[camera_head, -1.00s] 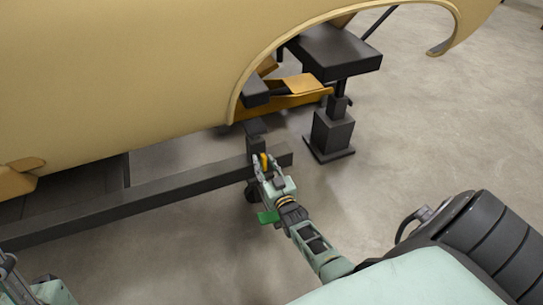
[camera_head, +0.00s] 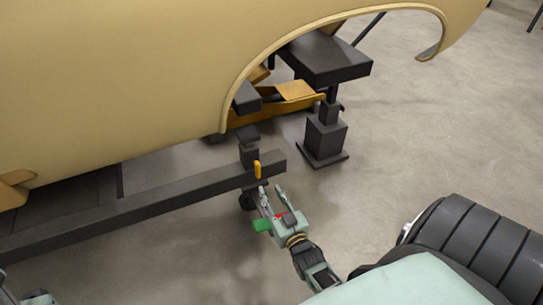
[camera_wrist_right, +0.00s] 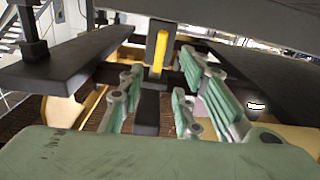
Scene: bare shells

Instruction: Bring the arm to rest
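My right gripper (camera_head: 272,194) is just in front of the end of a dark beam (camera_head: 150,206), with its fingers spread and nothing between them. In the right wrist view both green-and-grey fingers (camera_wrist_right: 160,78) stand apart. A small yellow piece (camera_head: 257,169) is upright against the beam near its end, just beyond my fingertips and apart from them. In the right wrist view this yellow piece (camera_wrist_right: 160,52) shows ahead, between the fingers' lines, against a dark post. Of my left arm only small parts show at the lower left corner; its fingers cannot be made out.
A tan car body shell (camera_head: 120,70) fills the upper left, above the beam. A dark stand (camera_head: 325,137) and an orange-yellow part (camera_head: 290,97) are under its wheel arch. The concrete floor (camera_head: 400,130) to the right is open.

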